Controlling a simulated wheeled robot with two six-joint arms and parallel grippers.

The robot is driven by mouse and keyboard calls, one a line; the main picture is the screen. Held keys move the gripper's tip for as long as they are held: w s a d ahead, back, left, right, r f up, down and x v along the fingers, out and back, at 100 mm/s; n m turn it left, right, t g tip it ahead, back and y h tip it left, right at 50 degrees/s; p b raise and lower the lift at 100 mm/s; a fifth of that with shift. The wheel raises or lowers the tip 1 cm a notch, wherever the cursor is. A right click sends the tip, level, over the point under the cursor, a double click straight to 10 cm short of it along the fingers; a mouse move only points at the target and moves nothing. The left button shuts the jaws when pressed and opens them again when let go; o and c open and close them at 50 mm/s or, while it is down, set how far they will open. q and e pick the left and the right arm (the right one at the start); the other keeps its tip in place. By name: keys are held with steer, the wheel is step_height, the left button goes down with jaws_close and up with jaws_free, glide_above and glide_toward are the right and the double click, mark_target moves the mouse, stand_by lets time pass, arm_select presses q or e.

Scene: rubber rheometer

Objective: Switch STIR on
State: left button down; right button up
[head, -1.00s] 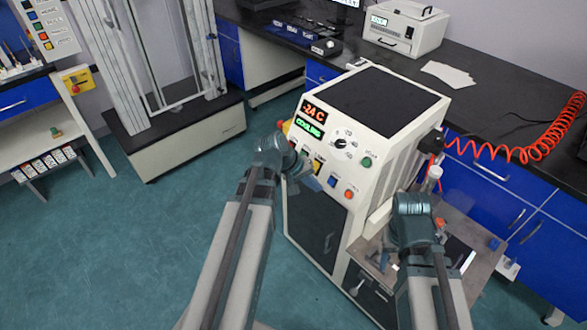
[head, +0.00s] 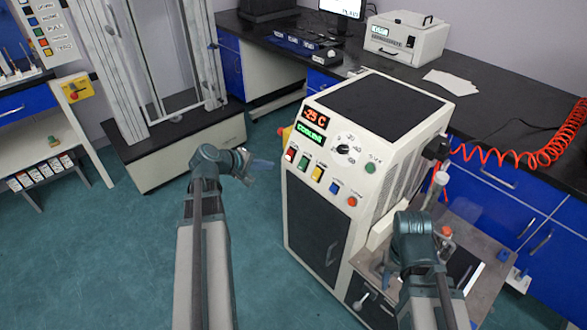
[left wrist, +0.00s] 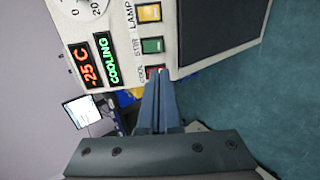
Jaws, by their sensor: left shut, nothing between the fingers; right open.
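The white machine's front panel carries the green STIR switch (head: 303,162), between the red COOL switch (head: 291,154) and the yellow LAMP switch (head: 317,173). In the left wrist view the STIR switch (left wrist: 152,46) and its label show clearly, just beyond the fingertips. My left gripper (head: 262,163) is shut and empty, left of the panel and apart from it in the head view. In the left wrist view its fingertips (left wrist: 158,72) overlap the COOL switch and partly hide it. My right gripper (head: 386,272) is open, low beside the machine's right side; its fingers are small and partly hidden.
The display (head: 314,116) reads -25 C, with COOLING below. A dial (head: 343,149) and blue, orange and green buttons sit right of the switches. A grey side table (head: 478,270) stands under my right arm. A red coiled hose (head: 520,152) hangs at right. Open floor lies left.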

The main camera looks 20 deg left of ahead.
mark_target(300, 168)
arm_select(q)
steer(key=b+x, duration=0.7)
steer(key=x, duration=0.6)
steer(key=shift+s+f+b, duration=0.1)
steer(key=shift+b, duration=0.2)
steer(key=shift+w+d+f, duration=0.2)
steer(key=shift+w+f, duration=0.05)
steer(key=shift+w, duration=0.2)
steer(key=shift+w+f+b, duration=0.1)
steer(key=shift+f+b, duration=0.1)
steer(key=shift+b, duration=0.3)
steer(key=shift+r+p, duration=0.25)
steer(key=shift+p, duration=0.05)
steer(key=shift+r+p, duration=0.65)
